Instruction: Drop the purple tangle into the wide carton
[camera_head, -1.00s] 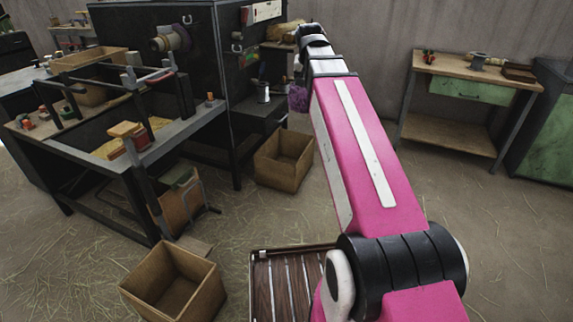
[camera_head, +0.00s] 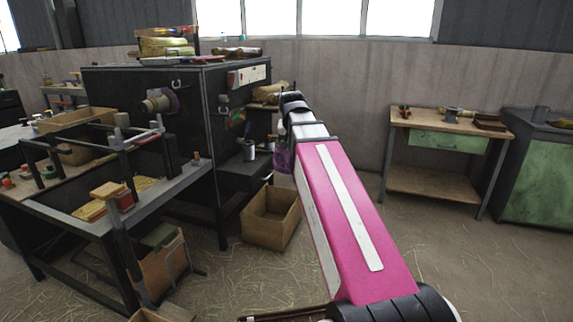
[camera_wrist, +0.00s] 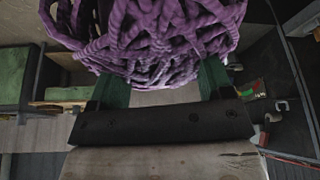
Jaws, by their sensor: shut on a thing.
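The purple tangle (camera_wrist: 165,38) is a loose ball of thick purple strands filling the top of the wrist view. My gripper (camera_wrist: 160,76) is shut on it, with a green finger at each side; the strands hide the fingertips. In the head view the purple tangle (camera_head: 283,159) hangs below the far end of my arm, partly hidden. An open brown carton (camera_head: 259,233) stands on the floor below and slightly left of it. Another carton (camera_head: 148,316) barely shows at the bottom edge. I cannot tell which is the wide one.
A dark workbench (camera_head: 160,203) with racks, a box and tools stands left. A tall black cabinet (camera_head: 140,88) is behind it. A wooden table (camera_head: 440,121) with a green drawer is right. Straw-strewn floor between them is open.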

